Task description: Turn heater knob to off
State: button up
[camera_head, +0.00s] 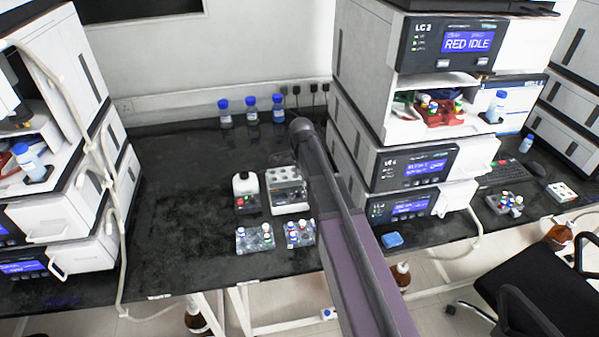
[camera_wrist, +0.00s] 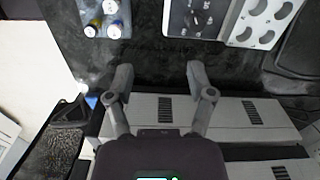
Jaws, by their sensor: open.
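A small white unit (camera_head: 245,184) with a dark front and a small red spot stands on the black bench, left of a pale block with round holes (camera_head: 287,188). In the wrist view, a white-edged panel (camera_wrist: 178,22) with dark, knob-like parts (camera_wrist: 197,18) lies at the top, beside the holed block (camera_wrist: 262,22). I cannot tell for sure which part is the heater knob, or its setting. My gripper (camera_wrist: 160,76) is open and empty, its fingertips below the panel in the wrist view and apart from it. In the head view my arm hides the gripper.
Vial racks (camera_head: 254,238) stand in front of the white unit; one rack (camera_wrist: 104,20) shows at the wrist view's top left. Blue-capped bottles (camera_head: 251,110) stand by the wall. Stacked instruments (camera_head: 415,170) rise on the right, others on the left. Bench left of the unit is clear.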

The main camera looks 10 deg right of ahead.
jog(key=s+f+n+b, duration=0.3)
jog(key=s+f+n, duration=0.1)
jog(key=s+n, duration=0.4)
jog(key=s+f+n+b, duration=0.4)
jog(key=s+n, duration=0.4)
jog(key=s, duration=0.4)
jog(key=shift+s+n, duration=0.3)
jog(key=shift+s, duration=0.1)
jog(key=shift+d+r, duration=0.1)
jog(key=shift+r, duration=0.05)
notch_tip(320, 180, up, 4)
jog(key=p, duration=0.3)
dwell(0.4)
dwell(1.2)
jog(key=shift+c, duration=0.8)
jog(key=shift+s+f, duration=0.15)
jog(key=shift+f, duration=0.05)
